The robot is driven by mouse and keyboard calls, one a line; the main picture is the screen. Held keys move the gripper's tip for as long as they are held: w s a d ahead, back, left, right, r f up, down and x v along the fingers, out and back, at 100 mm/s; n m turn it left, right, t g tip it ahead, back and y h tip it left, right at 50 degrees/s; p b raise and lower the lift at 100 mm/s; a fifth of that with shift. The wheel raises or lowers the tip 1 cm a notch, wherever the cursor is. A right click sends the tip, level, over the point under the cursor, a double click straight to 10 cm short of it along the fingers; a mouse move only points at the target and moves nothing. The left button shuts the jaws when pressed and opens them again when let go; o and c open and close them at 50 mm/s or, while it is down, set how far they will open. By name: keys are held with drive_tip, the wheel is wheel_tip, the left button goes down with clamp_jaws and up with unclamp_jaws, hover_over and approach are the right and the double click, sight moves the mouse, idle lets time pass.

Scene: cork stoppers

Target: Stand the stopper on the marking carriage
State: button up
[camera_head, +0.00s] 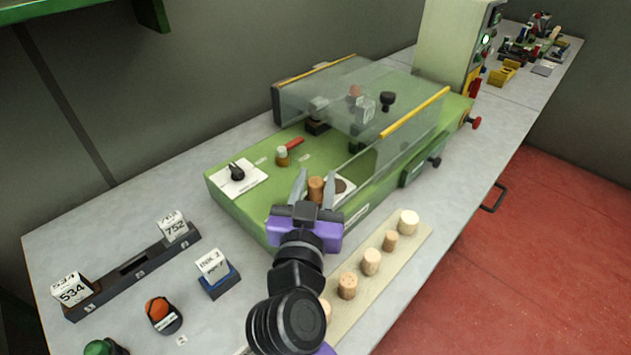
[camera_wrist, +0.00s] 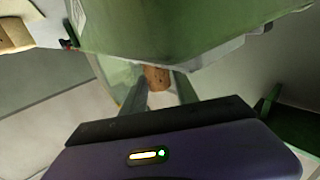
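A brown cork stopper (camera_head: 316,188) stands upright between the two fingers of my gripper (camera_head: 316,182), at the near edge of the green machine. It also shows in the wrist view (camera_wrist: 157,77), between the tips of my gripper (camera_wrist: 160,85). The fingers lie close on both sides of it; whether they press on it or stand just clear is not plain. What is under the stopper is hidden. Just right of it is a white plate with a dark brown round spot (camera_head: 341,186), possibly the marking carriage, partly hidden by the stopper and right finger.
A clear guard with yellow edges (camera_head: 410,115) covers the machine's back part. A pale board (camera_head: 420,236) with several stoppers lies at the right. Ink block (camera_head: 218,278), number-block rack (camera_head: 130,265) and orange-topped item (camera_head: 160,312) stand at the left.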

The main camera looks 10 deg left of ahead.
drive_tip(key=shift+o, duration=0.7)
drive_tip(key=shift+r, duration=0.15)
drive_tip(key=s+b, duration=0.1)
drive_tip(key=s, duration=0.6)
drive_tip(key=shift+s+a, duration=0.15)
drive_tip(key=shift+s, duration=0.1)
